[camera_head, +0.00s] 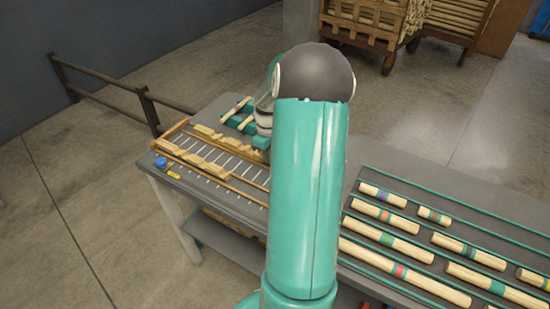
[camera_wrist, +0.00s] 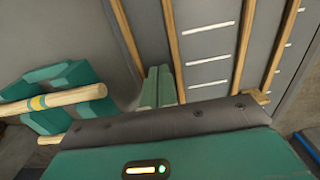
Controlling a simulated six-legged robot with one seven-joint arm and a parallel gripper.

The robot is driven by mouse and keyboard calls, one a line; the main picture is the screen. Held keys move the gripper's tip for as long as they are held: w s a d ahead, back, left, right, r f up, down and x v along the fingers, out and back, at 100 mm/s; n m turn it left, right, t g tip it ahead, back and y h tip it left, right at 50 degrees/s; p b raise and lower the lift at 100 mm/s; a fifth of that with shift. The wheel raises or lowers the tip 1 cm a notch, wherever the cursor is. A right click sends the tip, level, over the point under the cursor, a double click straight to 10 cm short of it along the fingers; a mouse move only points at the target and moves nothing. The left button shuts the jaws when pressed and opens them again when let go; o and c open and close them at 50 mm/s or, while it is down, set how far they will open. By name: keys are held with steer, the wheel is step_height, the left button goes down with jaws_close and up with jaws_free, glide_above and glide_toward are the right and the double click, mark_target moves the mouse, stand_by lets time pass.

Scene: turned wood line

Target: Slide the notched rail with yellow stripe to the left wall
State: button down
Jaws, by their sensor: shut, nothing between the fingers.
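Pale notched wooden rails lie in the lanes of a wood-framed board (camera_head: 230,181) in the head view. One group of rails (camera_head: 194,159) lies in the nearer lane and another rail (camera_head: 208,132) in the farther lane. I cannot tell which rail bears a yellow stripe. The board's left edge strip (camera_head: 171,131) shows at its left end. My gripper (camera_head: 260,142) is by the board's far side, partly hidden by my arm. In the wrist view its teal fingers (camera_wrist: 158,86) are together and empty, beside a wooden lane strip (camera_wrist: 174,45).
Banded dowels (camera_head: 400,245) lie in rows on the right of the bench. A blue knob (camera_head: 160,162) is at the board's near left corner. A dark railing (camera_head: 146,108) stands behind.

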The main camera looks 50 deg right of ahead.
mark_target(255, 153)
steer(key=w, duration=0.5)
steer(key=shift+w+a, duration=0.25)
steer(key=shift+w, duration=0.1)
steer(key=shift+s, duration=0.1)
